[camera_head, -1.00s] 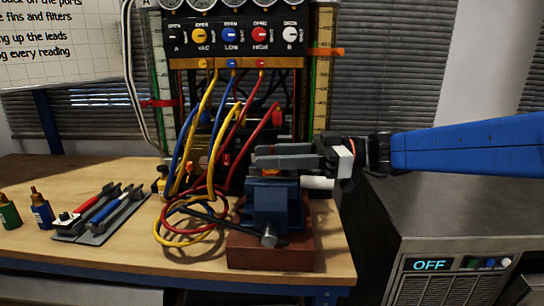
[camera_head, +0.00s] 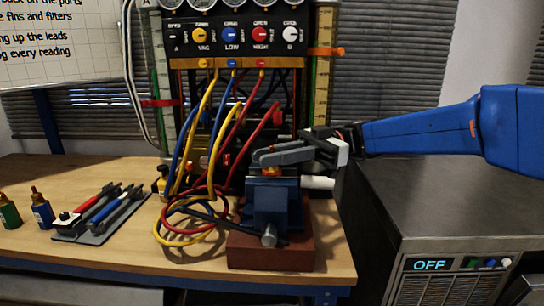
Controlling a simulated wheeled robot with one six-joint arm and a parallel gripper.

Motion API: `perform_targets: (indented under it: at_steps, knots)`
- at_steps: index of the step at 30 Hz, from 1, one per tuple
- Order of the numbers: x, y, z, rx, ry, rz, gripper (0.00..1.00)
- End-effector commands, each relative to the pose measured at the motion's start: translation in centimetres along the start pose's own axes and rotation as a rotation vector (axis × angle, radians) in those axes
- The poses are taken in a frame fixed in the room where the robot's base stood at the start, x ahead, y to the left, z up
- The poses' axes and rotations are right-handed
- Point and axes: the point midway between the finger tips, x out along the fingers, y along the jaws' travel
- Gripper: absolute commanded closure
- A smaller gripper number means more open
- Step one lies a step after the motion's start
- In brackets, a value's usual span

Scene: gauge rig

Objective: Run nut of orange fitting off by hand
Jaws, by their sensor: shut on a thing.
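The orange fitting (camera_head: 270,170) stands at the top of a blue vise (camera_head: 268,200), and only a small part of it shows below my gripper's fingers. My gripper (camera_head: 264,158) comes in from the right, tilted, with its grey fingers shut around the top of the fitting. The nut itself is hidden between the fingers, so its thread cannot be seen. The vise is fixed on a red-brown block (camera_head: 270,250) at the right front of the wooden bench.
Yellow, blue and red hoses (camera_head: 200,170) hang from the gauge panel (camera_head: 235,40) and coil left of the vise. A tray with tools (camera_head: 98,212) and small bottles (camera_head: 42,208) lie further left. A grey machine (camera_head: 450,215) reading OFF stands at the right.

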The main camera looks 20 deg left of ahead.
Motion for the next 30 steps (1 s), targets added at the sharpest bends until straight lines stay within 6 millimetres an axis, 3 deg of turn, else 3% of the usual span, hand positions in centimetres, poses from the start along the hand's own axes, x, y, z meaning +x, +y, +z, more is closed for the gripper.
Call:
perform_targets:
  at_steps: [12,13,15,30]
  knots:
    - [-0.06,0.00,0.00,0.000,0.000,-0.033,1.00]
    - [-0.06,0.00,0.00,0.000,0.000,-0.033,0.81]
    - [-0.06,0.00,0.00,0.000,0.000,-0.033,0.64]
    - [-0.52,0.44,0.03,0.000,0.000,-0.032,0.64]
